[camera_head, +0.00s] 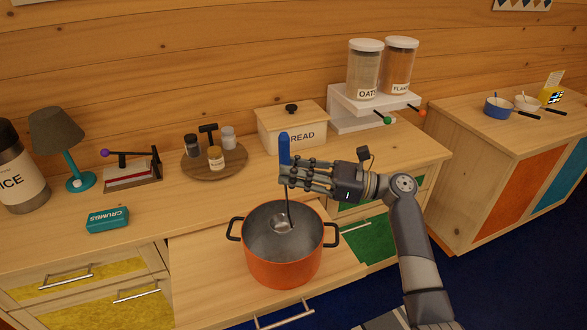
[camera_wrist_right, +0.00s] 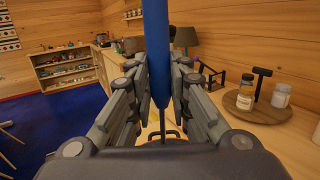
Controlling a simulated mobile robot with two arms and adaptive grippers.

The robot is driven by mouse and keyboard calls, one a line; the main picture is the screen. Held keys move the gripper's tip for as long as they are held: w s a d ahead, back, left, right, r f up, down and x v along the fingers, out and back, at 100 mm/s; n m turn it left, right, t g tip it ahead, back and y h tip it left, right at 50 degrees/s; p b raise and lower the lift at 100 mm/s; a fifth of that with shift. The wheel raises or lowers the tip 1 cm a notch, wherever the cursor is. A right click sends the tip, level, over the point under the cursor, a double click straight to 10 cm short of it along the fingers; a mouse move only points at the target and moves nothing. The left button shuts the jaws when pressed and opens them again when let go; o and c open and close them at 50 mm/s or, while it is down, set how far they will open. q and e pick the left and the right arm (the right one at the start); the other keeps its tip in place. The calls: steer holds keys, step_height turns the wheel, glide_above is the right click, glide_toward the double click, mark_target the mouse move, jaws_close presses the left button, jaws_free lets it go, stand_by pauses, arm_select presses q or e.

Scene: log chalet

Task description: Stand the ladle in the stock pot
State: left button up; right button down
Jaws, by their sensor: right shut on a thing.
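The ladle (camera_head: 284,149) has a blue handle and a grey metal bowl. My right gripper (camera_head: 290,176) is shut on the blue handle and holds the ladle upright, bowl down. The handle also shows between the fingers in the right wrist view (camera_wrist_right: 157,55). The orange stock pot (camera_head: 283,272) has two dark side handles and stands on a pulled-out wooden board. In the head view the ladle's bowl shows against the pot's grey inside; I cannot tell how deep it hangs or whether it touches the pot. My left gripper is not in view.
Behind the pot are a round wooden board (camera_head: 236,170) with several jars, a bread box (camera_head: 292,129) and a white shelf (camera_head: 372,108) with two canisters. Pans (camera_head: 498,108) stand on the right cabinet.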

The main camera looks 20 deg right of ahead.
step_height(320, 180, down, 6)
steer(key=b, duration=0.3)
stand_by(0.3)
steer(key=shift+f, duration=0.15)
step_height(320, 180, down, 5)
steer(key=b, duration=0.3)
stand_by(0.8)
steer(key=c, duration=1.4)
jaws_free()
